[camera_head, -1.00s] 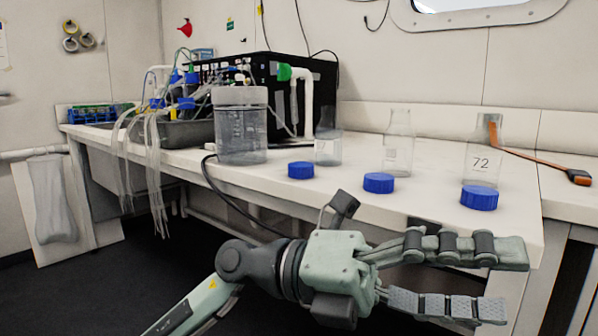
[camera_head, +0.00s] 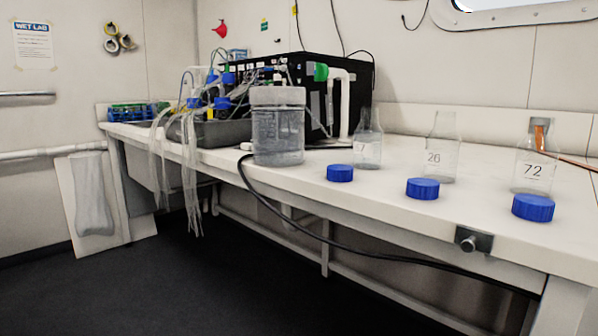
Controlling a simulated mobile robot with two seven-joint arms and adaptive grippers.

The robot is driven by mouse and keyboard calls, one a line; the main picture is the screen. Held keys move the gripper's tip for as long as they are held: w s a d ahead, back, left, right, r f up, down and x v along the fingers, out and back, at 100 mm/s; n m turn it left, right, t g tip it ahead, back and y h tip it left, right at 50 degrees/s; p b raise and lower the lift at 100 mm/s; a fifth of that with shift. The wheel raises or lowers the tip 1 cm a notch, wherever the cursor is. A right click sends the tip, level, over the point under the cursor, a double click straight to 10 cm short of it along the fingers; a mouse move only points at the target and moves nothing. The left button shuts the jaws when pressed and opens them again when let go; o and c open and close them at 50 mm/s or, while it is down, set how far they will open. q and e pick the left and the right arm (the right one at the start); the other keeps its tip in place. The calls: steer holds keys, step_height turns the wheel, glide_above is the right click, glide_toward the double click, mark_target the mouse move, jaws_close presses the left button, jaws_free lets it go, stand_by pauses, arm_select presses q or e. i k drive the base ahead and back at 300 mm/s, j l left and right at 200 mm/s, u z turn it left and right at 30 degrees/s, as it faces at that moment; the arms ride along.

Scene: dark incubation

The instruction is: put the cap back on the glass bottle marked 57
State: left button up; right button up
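Three clear glass bottles stand uncapped and upright on the white bench. The left bottle (camera_head: 368,152) has a label on which I can read only a 7 clearly; the digit before it is unclear. The middle bottle (camera_head: 441,135) is marked 26, and the right bottle (camera_head: 534,150) is marked 72. A blue cap lies on the bench in front of each: the left cap (camera_head: 340,173), the middle cap (camera_head: 422,189) and the right cap (camera_head: 533,208). Neither of my grippers is in view.
A large clear lidded jar (camera_head: 278,128) stands left of the bottles near the front edge. Behind it are a black box (camera_head: 290,72) and tubing. An orange strap (camera_head: 540,135) shows at the 72 bottle. A black cable hangs below the bench edge.

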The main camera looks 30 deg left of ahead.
mark_target(368, 136)
steer(key=u, duration=0.45)
steer(key=i+u, duration=0.1)
steer(key=u, duration=1.2)
steer(key=l+u, duration=0.1)
steer(key=u, duration=0.35)
steer(key=i+l+u, duration=0.1)
steer(key=u, duration=0.35)
steer(key=l+z, duration=0.1)
steer(key=z, duration=0.35)
steer(key=l+z, duration=0.1)
steer(key=z, duration=0.3)
steer(key=l+z, duration=0.1)
steer(key=z, duration=0.8)
steer(key=i+l, duration=0.05)
